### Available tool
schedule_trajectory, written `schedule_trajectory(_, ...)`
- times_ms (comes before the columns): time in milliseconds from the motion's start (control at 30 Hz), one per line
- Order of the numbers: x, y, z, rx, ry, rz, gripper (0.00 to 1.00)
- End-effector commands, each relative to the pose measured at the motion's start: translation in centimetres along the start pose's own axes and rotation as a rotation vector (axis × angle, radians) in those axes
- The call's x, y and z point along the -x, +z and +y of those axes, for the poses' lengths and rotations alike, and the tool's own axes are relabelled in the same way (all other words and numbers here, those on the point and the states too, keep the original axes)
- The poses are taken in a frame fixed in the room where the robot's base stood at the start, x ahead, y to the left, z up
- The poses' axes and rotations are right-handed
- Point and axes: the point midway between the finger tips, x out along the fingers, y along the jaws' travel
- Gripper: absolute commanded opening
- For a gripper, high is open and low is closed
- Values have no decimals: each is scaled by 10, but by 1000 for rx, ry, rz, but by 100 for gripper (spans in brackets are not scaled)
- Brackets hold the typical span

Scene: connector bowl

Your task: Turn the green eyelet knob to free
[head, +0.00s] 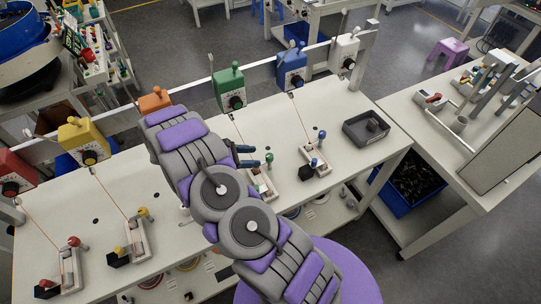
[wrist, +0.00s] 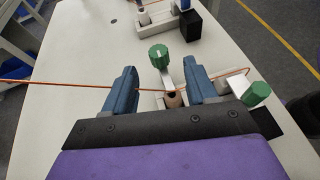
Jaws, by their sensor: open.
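In the wrist view a round green knob with a pale mark (wrist: 160,57) stands just beyond my fingertips, above a white fixture. A second, blockier green knob (wrist: 258,92) is at the right of the same fixture, outside my fingers. I cannot tell from labels which is the eyelet knob. My gripper (wrist: 160,80) is open, with blue fingers either side of a brownish round part (wrist: 173,99); nothing is gripped. In the head view my gripper (head: 245,156) is beside a green knob (head: 269,160), and my arm partly hides the white fixture (head: 262,183).
An orange wire (wrist: 80,86) crosses the finger area. A blue-knobbed fixture (head: 317,164) and a grey tray (head: 367,128) are to the right. The green box (head: 229,87) stands at the back; yellow and red fixtures are left. Bare tabletop lies between fixtures.

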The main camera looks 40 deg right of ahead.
Motion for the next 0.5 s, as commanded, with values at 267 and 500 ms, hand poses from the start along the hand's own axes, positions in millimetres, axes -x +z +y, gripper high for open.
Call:
schedule_trajectory(267, -52, 0, 0, 0, -4, 2, 57)
schedule_trajectory(500, -70, 0, -1, -1, -1, -2, 57)
